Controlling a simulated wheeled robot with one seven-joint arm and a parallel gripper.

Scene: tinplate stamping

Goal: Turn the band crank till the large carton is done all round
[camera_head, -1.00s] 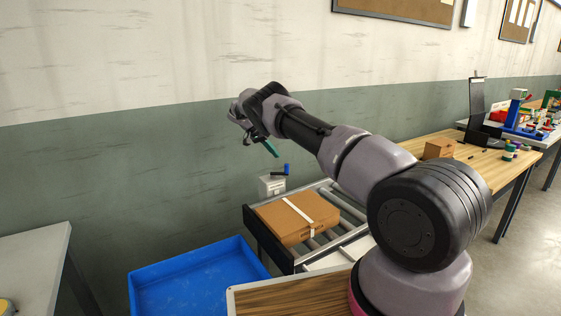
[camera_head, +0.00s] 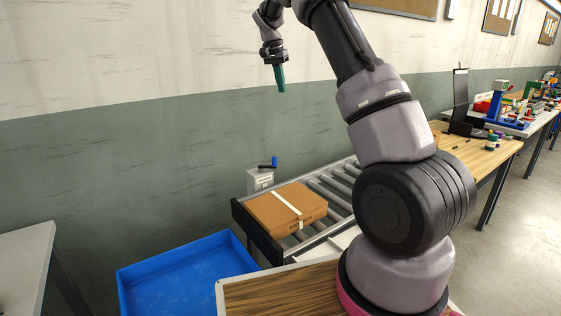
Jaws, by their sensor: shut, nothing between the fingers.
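The large carton (camera_head: 270,211) is a flat brown box lying on the near end of the roller conveyor (camera_head: 334,193). One white band (camera_head: 287,202) runs across its top. The band crank, with a blue handle (camera_head: 274,161) and a short dark arm, sits on a pale box (camera_head: 259,180) behind the carton against the wall. My gripper (camera_head: 281,88) has teal fingers that point down and are shut and empty. It hangs in the air well above the crank in the picture, apart from it. The carton's far sides and underside are hidden.
A blue bin (camera_head: 188,274) stands left of the conveyor's end, and a wood-topped surface (camera_head: 280,302) is in front. A grey table (camera_head: 22,262) is at far left. A wooden table (camera_head: 483,158) with small items is at right. The air around the crank is clear.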

